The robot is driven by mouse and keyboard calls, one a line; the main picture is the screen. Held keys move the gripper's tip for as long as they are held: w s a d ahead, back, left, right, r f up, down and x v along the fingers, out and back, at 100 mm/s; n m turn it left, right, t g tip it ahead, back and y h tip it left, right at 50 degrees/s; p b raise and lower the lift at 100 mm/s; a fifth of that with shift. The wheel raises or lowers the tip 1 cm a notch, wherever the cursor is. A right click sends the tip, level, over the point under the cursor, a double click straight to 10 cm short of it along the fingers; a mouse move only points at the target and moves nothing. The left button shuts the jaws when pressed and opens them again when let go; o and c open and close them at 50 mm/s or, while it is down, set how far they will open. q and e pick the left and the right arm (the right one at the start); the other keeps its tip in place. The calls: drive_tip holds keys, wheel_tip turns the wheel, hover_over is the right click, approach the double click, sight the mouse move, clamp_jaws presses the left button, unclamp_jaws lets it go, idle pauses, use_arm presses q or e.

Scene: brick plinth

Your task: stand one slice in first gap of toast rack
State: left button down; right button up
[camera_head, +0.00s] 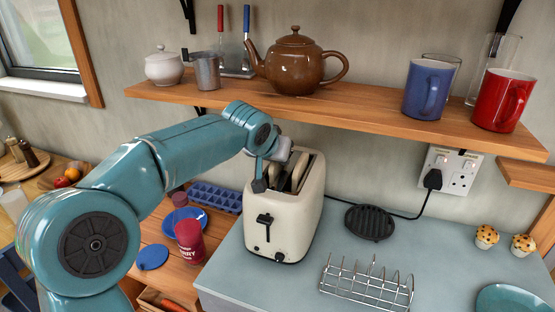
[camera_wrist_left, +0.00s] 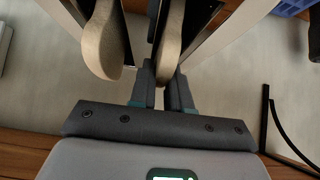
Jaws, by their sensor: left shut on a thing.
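A cream toaster (camera_head: 285,217) stands on the grey-blue counter, with slices of bread (camera_head: 299,172) in its slots. My left gripper (camera_head: 268,178) is at the top of the toaster. In the left wrist view its fingers (camera_wrist_left: 162,92) are shut on the edge of one slice (camera_wrist_left: 171,45), which is still in a slot. A second slice (camera_wrist_left: 102,42) sits in the other slot, to the left and apart from the fingers. The wire toast rack (camera_head: 367,285) stands on the counter to the right of the toaster, and its gaps look empty. My right gripper is not in view.
A black round trivet (camera_head: 369,222) and the toaster's cord lie behind the rack. Two muffins (camera_head: 487,237) and a teal plate (camera_head: 511,299) are at the right. A red cup (camera_head: 189,242) stands left of the toaster. A shelf (camera_head: 380,118) with teapot and mugs hangs above.

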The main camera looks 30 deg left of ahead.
use_arm(q)
drive_tip(key=shift+r+p, duration=0.55)
drive_tip(key=shift+r, duration=0.2)
drive_tip(key=shift+f, duration=0.15)
drive_tip(key=shift+s+b, duration=0.1)
drive_tip(key=shift+b, duration=0.45)
